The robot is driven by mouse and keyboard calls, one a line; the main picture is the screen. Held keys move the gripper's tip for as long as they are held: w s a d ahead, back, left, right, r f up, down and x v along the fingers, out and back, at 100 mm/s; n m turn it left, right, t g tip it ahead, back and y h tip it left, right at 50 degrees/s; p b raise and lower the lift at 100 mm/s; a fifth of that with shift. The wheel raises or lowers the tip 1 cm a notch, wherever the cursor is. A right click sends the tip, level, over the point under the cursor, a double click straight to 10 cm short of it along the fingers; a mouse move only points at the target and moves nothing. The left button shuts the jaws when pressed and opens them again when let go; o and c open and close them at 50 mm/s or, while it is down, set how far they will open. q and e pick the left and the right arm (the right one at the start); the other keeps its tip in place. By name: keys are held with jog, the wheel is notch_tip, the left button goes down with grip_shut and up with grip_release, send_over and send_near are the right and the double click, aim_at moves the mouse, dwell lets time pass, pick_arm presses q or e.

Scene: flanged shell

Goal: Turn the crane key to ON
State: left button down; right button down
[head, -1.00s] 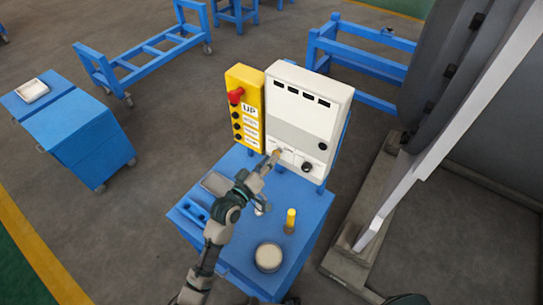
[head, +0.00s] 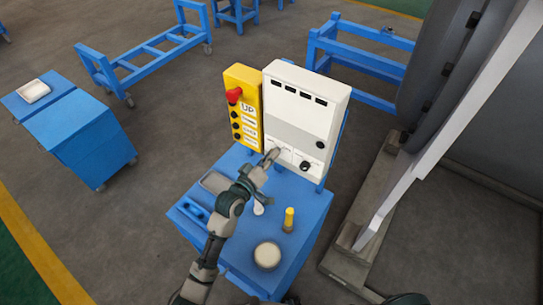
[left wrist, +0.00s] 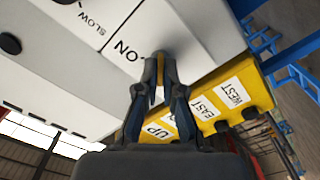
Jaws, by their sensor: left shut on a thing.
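The white control box (head: 306,108) stands upright at the back of the blue cart. Its lower panel carries a switch marked "ON" (left wrist: 122,48) and "SLOW" in the left wrist view. My left gripper (head: 272,157) reaches the lower left of this panel. In the left wrist view its fingers (left wrist: 161,72) are closed together at a small dark key or stem (left wrist: 160,55) beside the "ON" lettering. The fingers hide most of the key, so its exact angle cannot be told.
A yellow pendant (head: 243,82) with a red button adjoins the box's left side. On the blue cart (head: 225,258) stand a yellow-topped item (head: 289,218) and a round tin (head: 267,255). A large grey flanged shell (head: 432,75) stands at the right.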

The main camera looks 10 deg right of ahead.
pick_arm(q)
jog(key=m+p, duration=0.2)
jog(key=m, duration=0.3)
jog(key=m+p, duration=0.2)
jog(key=m, duration=0.4)
jog(key=m+p, duration=0.2)
jog(key=m, duration=0.4)
jog(key=shift+s+f, duration=0.1)
jog(key=shift+f, duration=0.3)
pick_arm(e)
notch_tip(320, 180, up, 6)
jog(key=shift+w+d+r, duration=0.2)
jog(key=shift+d+r, duration=0.05)
jog(key=shift+d, duration=0.05)
pick_arm(q)
jog(key=shift+m, duration=0.4)
